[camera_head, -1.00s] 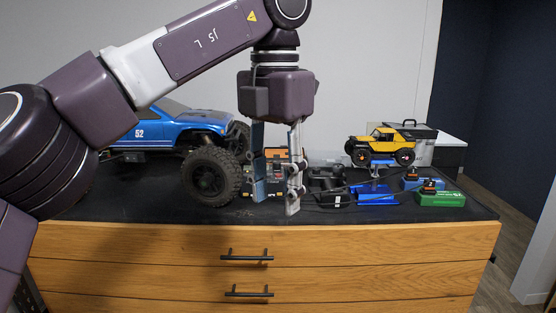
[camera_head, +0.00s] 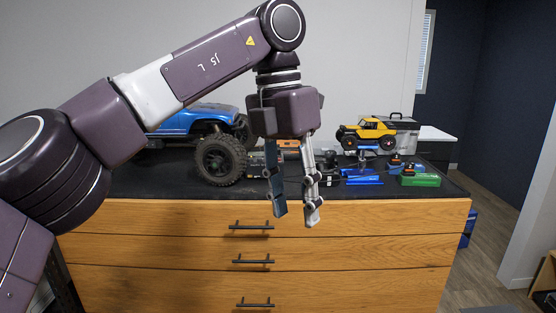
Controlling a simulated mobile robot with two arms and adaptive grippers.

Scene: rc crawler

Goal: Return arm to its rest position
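My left arm (camera_head: 210,65) comes in from the left and reaches across the upper middle of the head view. My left gripper (camera_head: 295,220) points down in front of the dresser's front edge. Its two fingers are apart with nothing between them. A blue RC crawler (camera_head: 195,119) with large black tyres stands on the dresser top behind the arm, and the arm hides part of it. My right gripper does not show.
The wooden dresser (camera_head: 150,226) has a black top and dark drawer handles. A yellow crawler (camera_head: 369,131) stands on a blue stand at the right. A green battery (camera_head: 420,180), a blue tray (camera_head: 364,181) and a grey case (camera_head: 405,138) are nearby.

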